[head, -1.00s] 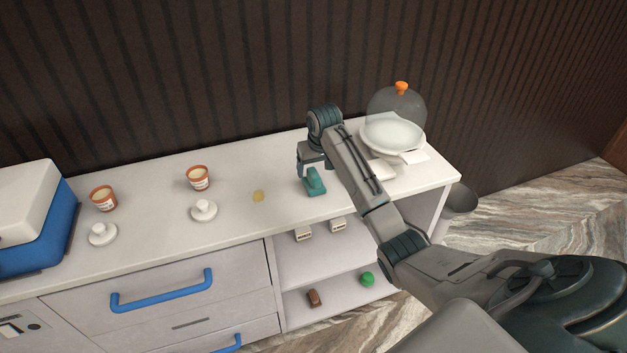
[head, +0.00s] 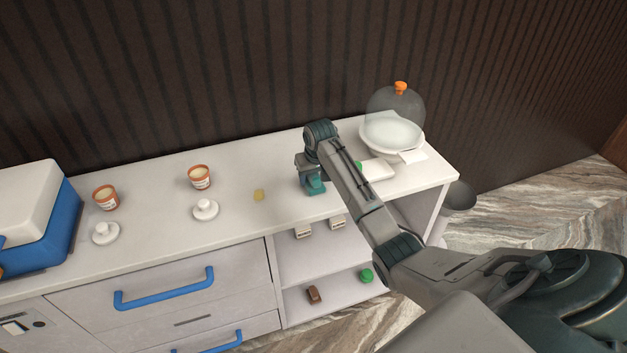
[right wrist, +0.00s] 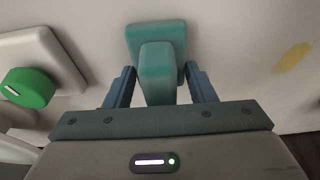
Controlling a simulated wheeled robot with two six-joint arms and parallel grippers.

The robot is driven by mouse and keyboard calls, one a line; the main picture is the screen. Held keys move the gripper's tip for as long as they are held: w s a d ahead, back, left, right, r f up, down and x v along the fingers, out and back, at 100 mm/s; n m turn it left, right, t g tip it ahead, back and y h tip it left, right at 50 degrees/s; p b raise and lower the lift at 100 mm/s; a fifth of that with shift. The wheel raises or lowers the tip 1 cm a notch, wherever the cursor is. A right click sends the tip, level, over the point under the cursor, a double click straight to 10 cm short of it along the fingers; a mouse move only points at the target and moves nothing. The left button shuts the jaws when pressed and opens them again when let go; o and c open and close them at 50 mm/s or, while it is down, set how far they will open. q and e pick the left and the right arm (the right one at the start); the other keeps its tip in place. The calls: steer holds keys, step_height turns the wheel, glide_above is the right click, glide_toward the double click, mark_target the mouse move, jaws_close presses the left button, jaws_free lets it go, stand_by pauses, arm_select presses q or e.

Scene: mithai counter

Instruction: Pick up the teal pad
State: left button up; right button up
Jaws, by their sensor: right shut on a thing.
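The teal pad (right wrist: 158,72) is a block-like piece with a wider base and a raised grip, seen close up in the right wrist view. It also shows in the head view (head: 315,187), on the counter (head: 240,225) near its front edge. My right gripper (right wrist: 160,88) has its fingers on both sides of the pad's raised grip and is shut on it. In the head view the right gripper (head: 311,175) points down at the pad from above. I cannot tell whether the pad's base is clear of the counter. My left gripper is not in view.
A glass dome with an orange knob (head: 401,88) covers a plate (head: 391,135) at the right. Two orange cups (head: 200,178) and white lids (head: 206,209) stand left, beside a yellow spot (head: 258,195). A blue-and-white box (head: 50,235) fills the far left. Shelves lie below.

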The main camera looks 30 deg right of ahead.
steer(key=shift+r, duration=0.1)
steer(key=shift+r, duration=0.25)
steer(key=b+v, duration=0.2)
steer(key=shift+w+a+r, duration=0.1)
steer(key=shift+a+r, duration=0.15)
steer(key=shift+r, duration=0.1)
steer(key=s+a+b, duration=0.1)
steer(key=s+a, duration=0.1)
steer(key=a, duration=0.1)
steer(key=s+a, duration=0.3)
steer(key=s+a+r+b, duration=0.1)
steer(key=s+a, duration=0.2)
steer(key=shift+a+r+b, duration=0.1)
steer(key=shift+a+b, duration=0.1)
steer(key=shift+b, duration=0.15)
steer(key=shift+s+a+r+p, duration=0.25)
steer(key=shift+s+a+p, duration=0.4)
steer(key=shift+s+a, duration=0.4)
